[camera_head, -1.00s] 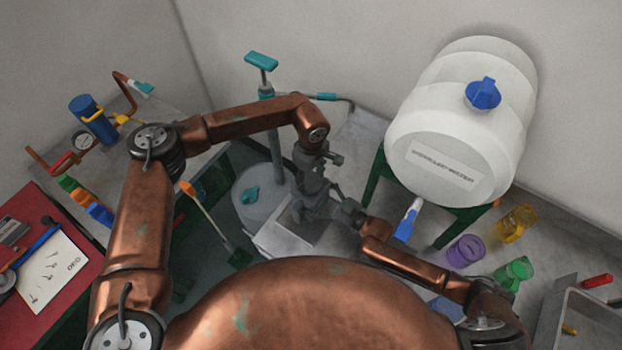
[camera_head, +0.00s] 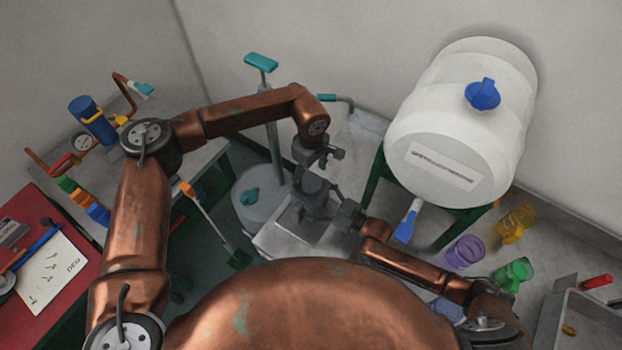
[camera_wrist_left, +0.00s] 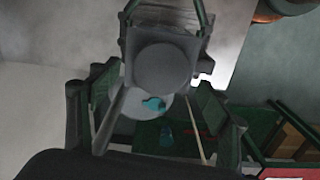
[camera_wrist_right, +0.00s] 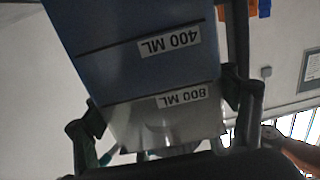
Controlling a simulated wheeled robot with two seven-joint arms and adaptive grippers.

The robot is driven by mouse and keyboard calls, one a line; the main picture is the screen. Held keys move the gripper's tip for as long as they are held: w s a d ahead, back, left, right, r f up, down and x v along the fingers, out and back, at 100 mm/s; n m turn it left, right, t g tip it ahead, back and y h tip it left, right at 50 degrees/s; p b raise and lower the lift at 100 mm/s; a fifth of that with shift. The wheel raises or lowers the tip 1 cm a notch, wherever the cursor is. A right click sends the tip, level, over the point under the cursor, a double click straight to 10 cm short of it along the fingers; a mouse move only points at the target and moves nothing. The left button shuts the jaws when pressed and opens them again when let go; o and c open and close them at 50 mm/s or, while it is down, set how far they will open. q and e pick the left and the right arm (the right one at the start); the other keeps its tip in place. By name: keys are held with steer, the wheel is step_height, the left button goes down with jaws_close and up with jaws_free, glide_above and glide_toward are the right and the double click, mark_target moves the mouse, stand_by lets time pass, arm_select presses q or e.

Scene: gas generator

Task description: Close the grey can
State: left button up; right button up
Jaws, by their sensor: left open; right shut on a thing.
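The grey can (camera_head: 314,196) is held off the surface in the middle of the head view. In the left wrist view it shows as a dark square body with a round grey disc (camera_wrist_left: 164,66); I cannot tell whether this is a lid or the opening. My right gripper (camera_head: 347,214) is shut on it from the right. In the right wrist view the can's side (camera_wrist_right: 150,60) shows blue liquid and upside-down 400 ML and 800 ML labels. My left gripper (camera_head: 319,162) is open just above the can, with the disc showing between its fingers.
A white tank (camera_head: 450,150) with a blue cap stands on a green stand at right. A teal-handled pump (camera_head: 262,62) and a round grey vessel (camera_head: 255,205) are behind-left. A red table (camera_head: 85,265) is at left.

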arm_select(q)
steer(key=shift+r, duration=0.75)
steer(key=shift+c, duration=0.4)
steer(key=n, duration=0.4)
steer(key=shift+r, duration=0.35)
steer(key=n, duration=0.2)
steer(key=r+n, duration=0.1)
steer(key=n, duration=0.2)
steer(key=shift+d+n, duration=0.1)
steer(key=shift+n, duration=0.2)
steer(key=n, duration=0.2)
steer(key=r+n, duration=0.1)
steer(key=n, duration=0.2)
steer(key=shift+n, duration=0.3)
steer(key=n, duration=0.4)
steer(key=shift+r, duration=0.35)
